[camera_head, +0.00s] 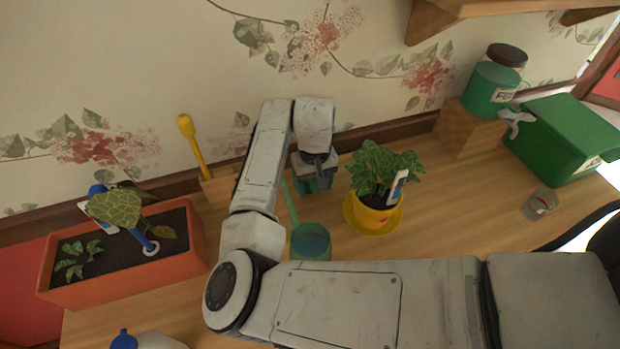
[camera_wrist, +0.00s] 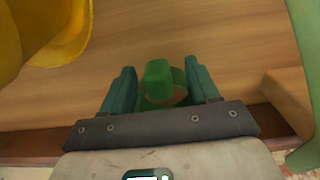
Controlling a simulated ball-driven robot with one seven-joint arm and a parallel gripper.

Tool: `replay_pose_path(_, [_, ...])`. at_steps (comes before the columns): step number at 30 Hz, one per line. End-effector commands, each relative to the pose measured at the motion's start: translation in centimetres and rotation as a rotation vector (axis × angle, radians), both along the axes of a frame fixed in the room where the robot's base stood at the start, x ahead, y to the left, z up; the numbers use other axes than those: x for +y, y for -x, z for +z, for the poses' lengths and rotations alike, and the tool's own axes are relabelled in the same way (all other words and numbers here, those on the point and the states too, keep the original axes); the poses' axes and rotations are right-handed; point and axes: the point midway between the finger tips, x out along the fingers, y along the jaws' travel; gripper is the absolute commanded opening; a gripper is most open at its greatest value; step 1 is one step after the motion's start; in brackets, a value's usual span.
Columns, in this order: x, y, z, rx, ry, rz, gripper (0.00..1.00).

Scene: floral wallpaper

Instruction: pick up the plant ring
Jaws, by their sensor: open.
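A small green object (camera_wrist: 158,80), a block with a curved ring-like part, lies on the wooden table between my fingers in the wrist view. It looks like the plant ring, though its full shape is partly hidden. My gripper (camera_wrist: 162,72) is open, with one teal finger on each side of it. I cannot tell whether the fingers touch it. In the head view my gripper (camera_head: 315,182) points down near the wall, left of the potted plant, and hides the ring.
A yellow pot (camera_head: 375,215) with a leafy plant stands right of my gripper. A green cup (camera_head: 310,243) with a long handle stands in front. An orange planter (camera_head: 125,278) is at left. A green bin (camera_head: 560,135) and jar (camera_head: 490,90) are at right.

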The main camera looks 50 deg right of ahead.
Motion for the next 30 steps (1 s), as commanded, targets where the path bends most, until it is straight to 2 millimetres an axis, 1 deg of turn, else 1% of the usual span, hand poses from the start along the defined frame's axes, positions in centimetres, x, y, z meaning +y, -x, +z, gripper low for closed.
replay_pose_path(4, [0.0, -0.01, 0.0, 0.0, 0.0, 0.0, 0.6])
replay_pose_path(5, [-0.01, -0.01, 0.01, 0.0, 0.0, 0.0, 0.58])
replay_pose_path(23, [0.0, -0.02, 0.05, -0.001, 0.001, 0.001, 0.01])
replay_pose_path(30, [-0.01, -0.03, 0.1, -0.001, 0.001, 0.001, 0.0])
